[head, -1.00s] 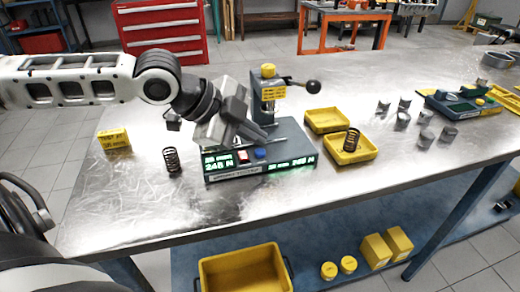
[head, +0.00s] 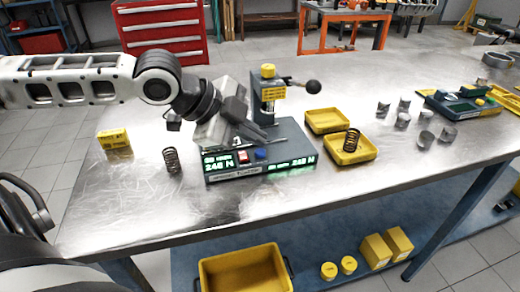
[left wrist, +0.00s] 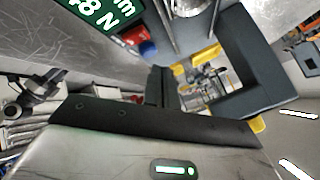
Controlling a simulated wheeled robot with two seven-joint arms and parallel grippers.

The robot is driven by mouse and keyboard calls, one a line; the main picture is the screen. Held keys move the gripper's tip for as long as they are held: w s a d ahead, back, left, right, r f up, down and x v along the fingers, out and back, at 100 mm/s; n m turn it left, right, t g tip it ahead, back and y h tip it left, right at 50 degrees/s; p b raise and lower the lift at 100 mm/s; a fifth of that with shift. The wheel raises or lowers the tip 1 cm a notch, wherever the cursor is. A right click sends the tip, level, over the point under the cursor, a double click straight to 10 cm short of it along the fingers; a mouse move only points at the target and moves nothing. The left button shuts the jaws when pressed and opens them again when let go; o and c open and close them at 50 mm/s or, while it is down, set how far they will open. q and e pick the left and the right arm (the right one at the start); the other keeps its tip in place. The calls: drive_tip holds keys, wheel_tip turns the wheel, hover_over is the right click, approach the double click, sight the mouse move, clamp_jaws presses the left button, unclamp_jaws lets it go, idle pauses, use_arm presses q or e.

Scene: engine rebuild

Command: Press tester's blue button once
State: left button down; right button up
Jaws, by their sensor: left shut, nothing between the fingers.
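The spring tester (head: 262,172) is a grey box on the metal table with green lit displays, a red button (head: 243,157) and a blue button (head: 261,154) on its front. My left gripper (head: 264,137) is above the tester's top, behind the buttons, with its fingers shut and empty. In the left wrist view the shut fingers (left wrist: 160,86) show near the blue button (left wrist: 148,48) and appear apart from it. The red button (left wrist: 131,34) shows beside it. My right gripper is not in view.
The tester's post and black-knobbed lever (head: 312,87) rise behind the gripper. A coil spring (head: 171,160) and a yellow box (head: 115,142) stand at left. Yellow trays (head: 327,121), one holding a spring, are at right. The front table strip is clear.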

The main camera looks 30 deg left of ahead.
use_arm(q)
drive_tip(key=shift+f, duration=0.1)
idle(0.4)
drive_tip(key=shift+f, duration=0.35)
drive_tip(key=shift+f+b, duration=0.4)
drive_tip(key=shift+b, duration=0.15)
idle(0.4)
drive_tip(key=shift+r, duration=0.1)
drive_tip(key=shift+r+p, duration=0.7)
drive_tip(key=shift+p, duration=0.25)
wheel_tip(320, 180, up, 5)
drive_tip(key=p, duration=0.5)
idle(0.7)
